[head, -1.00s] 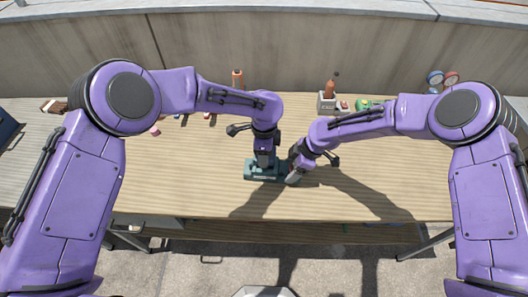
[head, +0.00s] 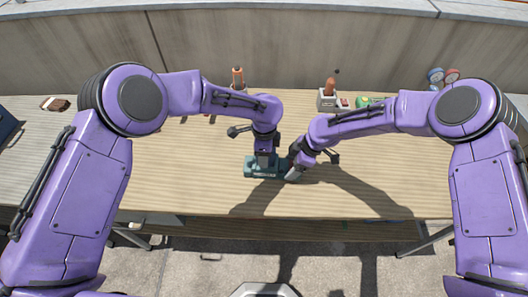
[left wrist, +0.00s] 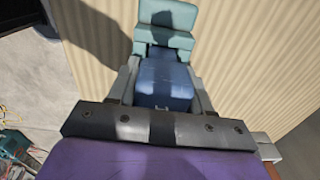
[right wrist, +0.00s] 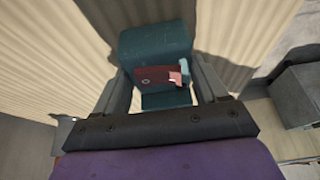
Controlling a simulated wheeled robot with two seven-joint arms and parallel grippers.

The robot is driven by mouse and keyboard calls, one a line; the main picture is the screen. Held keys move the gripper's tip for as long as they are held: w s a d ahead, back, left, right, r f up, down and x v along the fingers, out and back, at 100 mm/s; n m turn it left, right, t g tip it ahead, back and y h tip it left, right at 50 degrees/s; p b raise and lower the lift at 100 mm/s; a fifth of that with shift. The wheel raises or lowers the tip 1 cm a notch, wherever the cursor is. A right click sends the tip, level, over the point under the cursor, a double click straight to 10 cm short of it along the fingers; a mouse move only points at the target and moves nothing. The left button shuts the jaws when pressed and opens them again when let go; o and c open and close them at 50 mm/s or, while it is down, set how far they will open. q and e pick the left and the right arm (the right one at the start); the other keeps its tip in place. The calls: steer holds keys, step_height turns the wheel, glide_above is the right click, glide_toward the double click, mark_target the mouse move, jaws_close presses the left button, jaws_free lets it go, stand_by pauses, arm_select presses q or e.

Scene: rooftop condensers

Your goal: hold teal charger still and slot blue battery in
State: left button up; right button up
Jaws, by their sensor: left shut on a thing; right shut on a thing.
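The teal charger (head: 252,168) lies near the front of the table, between my two grippers. My right gripper (head: 294,171) is shut on its right end; the right wrist view shows the charger (right wrist: 155,42) between the fingers, with a reddish-brown patch on it. My left gripper (head: 264,153) points down over the charger, shut on the blue battery (left wrist: 165,82). The battery is mostly hidden in the head view. In the left wrist view the charger (left wrist: 167,16) lies just beyond the battery. I cannot tell how deep the battery sits in the charger.
The wooden table (head: 180,185) is clear around the charger. Along the back stand an orange-capped bottle (head: 238,76), a grey holder (head: 327,100) with a brown bottle, a green item (head: 363,102) and red and blue gauges (head: 443,76). A dark case (head: 8,125) is at far left.

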arm_select(q)
steer(key=shift+f, duration=0.4)
steer(key=o, duration=1.3)
step_height(320, 180, up, 12)
arm_select(e)
steer(key=o, duration=0.9)
